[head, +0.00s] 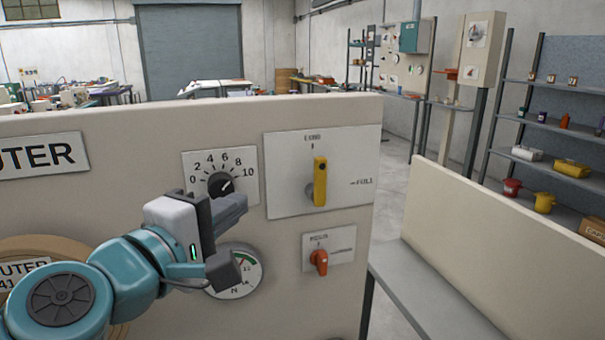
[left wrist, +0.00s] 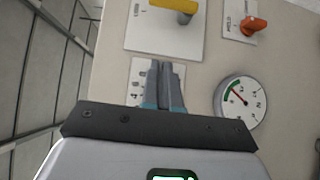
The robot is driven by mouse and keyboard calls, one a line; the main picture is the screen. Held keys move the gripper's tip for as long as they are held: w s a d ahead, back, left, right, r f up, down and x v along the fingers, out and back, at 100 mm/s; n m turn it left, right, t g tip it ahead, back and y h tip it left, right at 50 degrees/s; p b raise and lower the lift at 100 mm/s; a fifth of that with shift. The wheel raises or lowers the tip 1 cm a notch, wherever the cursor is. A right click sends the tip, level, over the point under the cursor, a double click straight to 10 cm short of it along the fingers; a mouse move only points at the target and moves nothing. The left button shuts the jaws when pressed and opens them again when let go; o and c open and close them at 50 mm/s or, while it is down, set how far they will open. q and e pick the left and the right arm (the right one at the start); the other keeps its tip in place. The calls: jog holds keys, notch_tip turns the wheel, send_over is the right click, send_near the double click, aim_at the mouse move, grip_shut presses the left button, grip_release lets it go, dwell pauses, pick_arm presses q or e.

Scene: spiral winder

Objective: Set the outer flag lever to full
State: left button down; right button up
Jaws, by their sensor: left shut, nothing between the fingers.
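The yellow lever (head: 320,182) stands upright on a white plate (head: 358,150) at the panel's upper right. It points up to a mark whose small label is hard to read. The FULL mark is on the right side of the plate. The lever also shows at the top of the left wrist view (left wrist: 172,6), partly cut off. My left gripper (head: 240,206) is left of the lever, apart from it, in front of the numbered dial. Its fingers are together and empty in the left wrist view (left wrist: 165,85). My right gripper is not in view.
A black knob (head: 221,185) on a 0–10 dial is partly behind my gripper. A round gauge (head: 245,272) and an orange switch (head: 319,262) sit below. A grey bench (head: 440,290) with a cream back board is to the right.

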pick_arm(q)
send_near(320, 183)
jog(key=w+a+r, duration=0.2)
jog(key=w+a, duration=0.1)
jog(key=w, duration=0.2)
jog(key=shift+h, duration=0.3)
jog(key=d, duration=0.1)
jog(key=w+d, duration=0.1)
jog(key=d, duration=0.2)
jog(key=shift+w+r, duration=0.15)
jog(key=shift+w, duration=0.2)
jog(key=shift+s, duration=0.1)
jog(key=shift+r+p, duration=0.1)
jog(key=shift+p, duration=0.25)
